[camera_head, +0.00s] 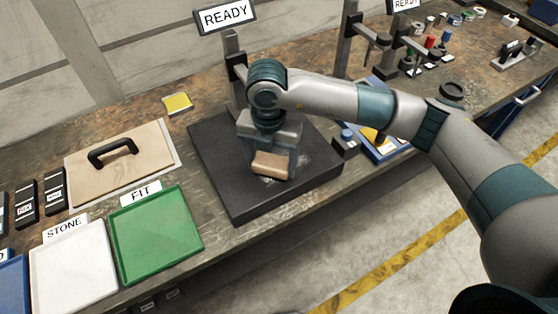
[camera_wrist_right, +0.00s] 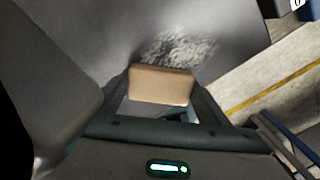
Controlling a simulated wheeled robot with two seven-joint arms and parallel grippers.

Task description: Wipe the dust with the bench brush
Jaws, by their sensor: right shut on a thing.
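The bench brush (camera_head: 271,165) has a tan wooden block and is held in my right gripper (camera_head: 272,152), which is shut on it. The brush also shows in the right wrist view (camera_wrist_right: 161,84), between the fingers. Both are over the dark square plate (camera_head: 235,195); I cannot tell whether the bristles touch it. Pale dust (camera_wrist_right: 178,48) lies on the plate just beyond the brush in the wrist view. In the head view some dust (camera_head: 303,158) shows to the right of the gripper, and a little below the brush. My left gripper is not in view.
A stand with a READY sign (camera_head: 225,15) rises behind the plate. A green FIT tray (camera_head: 155,235), a white STONE tray (camera_head: 72,270) and a wooden board with a black handle (camera_head: 120,160) are to the left. A blue tray (camera_head: 388,152) is right of the plate.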

